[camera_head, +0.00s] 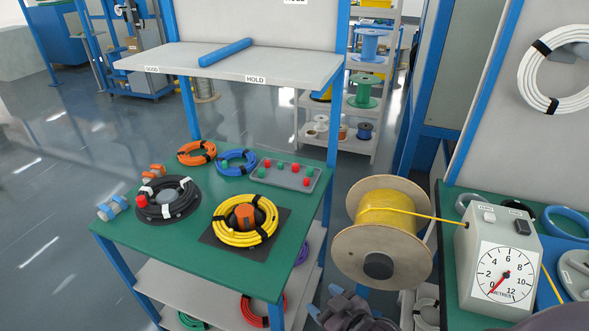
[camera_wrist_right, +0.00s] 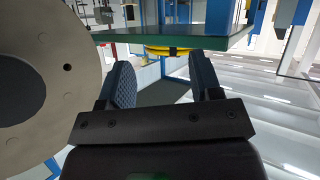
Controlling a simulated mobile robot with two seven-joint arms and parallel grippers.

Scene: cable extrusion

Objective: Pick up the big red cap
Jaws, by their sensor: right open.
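A red cap (camera_head: 142,200), the larger-looking one, is at the left side of the black cable coil (camera_head: 170,200) on the green table. Smaller red and green caps lie in a grey tray (camera_head: 292,182) at the table's back right; one of them is a red cap (camera_head: 268,162). My right gripper (camera_head: 343,306) is low at the bottom of the head view, right of the table and well apart from the caps. In the right wrist view its two dark fingers (camera_wrist_right: 163,82) are spread with nothing between them. My left gripper is not in view.
A yellow cable coil (camera_head: 246,222) lies on a dark mat at the table's front right. A large yellow-wound reel (camera_head: 380,232) stands between this table and the gauge box (camera_head: 498,268). A shelf (camera_head: 235,62) overhangs the table's back.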

